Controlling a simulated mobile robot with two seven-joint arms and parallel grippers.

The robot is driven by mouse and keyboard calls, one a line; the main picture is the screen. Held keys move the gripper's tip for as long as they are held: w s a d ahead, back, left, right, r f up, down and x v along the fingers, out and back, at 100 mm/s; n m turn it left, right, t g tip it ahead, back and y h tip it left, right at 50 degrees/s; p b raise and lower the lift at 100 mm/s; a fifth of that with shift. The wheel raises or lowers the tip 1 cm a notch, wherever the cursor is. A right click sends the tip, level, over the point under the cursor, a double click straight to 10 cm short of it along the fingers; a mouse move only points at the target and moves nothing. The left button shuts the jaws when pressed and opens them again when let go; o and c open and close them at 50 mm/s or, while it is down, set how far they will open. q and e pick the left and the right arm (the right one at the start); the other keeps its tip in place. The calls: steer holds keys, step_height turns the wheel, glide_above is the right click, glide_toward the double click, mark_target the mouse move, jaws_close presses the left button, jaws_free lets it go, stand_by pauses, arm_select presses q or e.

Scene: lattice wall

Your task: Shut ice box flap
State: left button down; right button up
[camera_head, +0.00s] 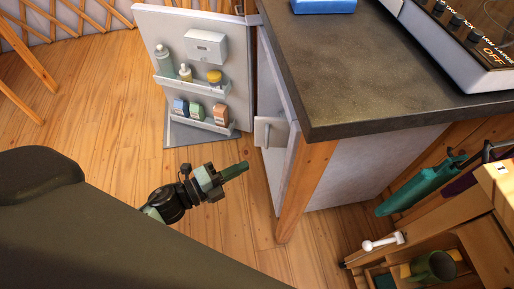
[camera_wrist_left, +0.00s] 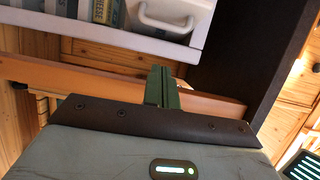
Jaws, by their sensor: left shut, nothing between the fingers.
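The fridge door (camera_head: 235,98) stands wide open, its inner side with bottles and cartons facing me. A pale panel with a handle (camera_head: 270,131) shows at the cabinet opening under the counter's edge. It looks like the ice box flap, but I cannot tell clearly how far it stands open. My left gripper (camera_head: 238,169) is shut and empty, low in front of the cabinet, apart from the panel and door. Its green fingers (camera_wrist_left: 162,86) also show in the left wrist view, below a white compartment with a handle (camera_wrist_left: 172,17). My right gripper is out of view.
The dark countertop (camera_head: 350,75) overhangs the opening, with a wooden post (camera_head: 305,190) at its corner. A grey appliance (camera_head: 450,40) and a blue box (camera_head: 323,5) stand on top. Wooden drawers (camera_head: 480,240) are at lower right. The wooden floor (camera_head: 110,110) at left is clear.

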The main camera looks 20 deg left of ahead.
arm_select(q)
steer(key=w+d, duration=0.2)
steer(key=w, duration=0.5)
steer(key=shift+w+b, duration=0.25)
steer(key=shift+b, duration=0.05)
steer(key=shift+a, duration=0.2)
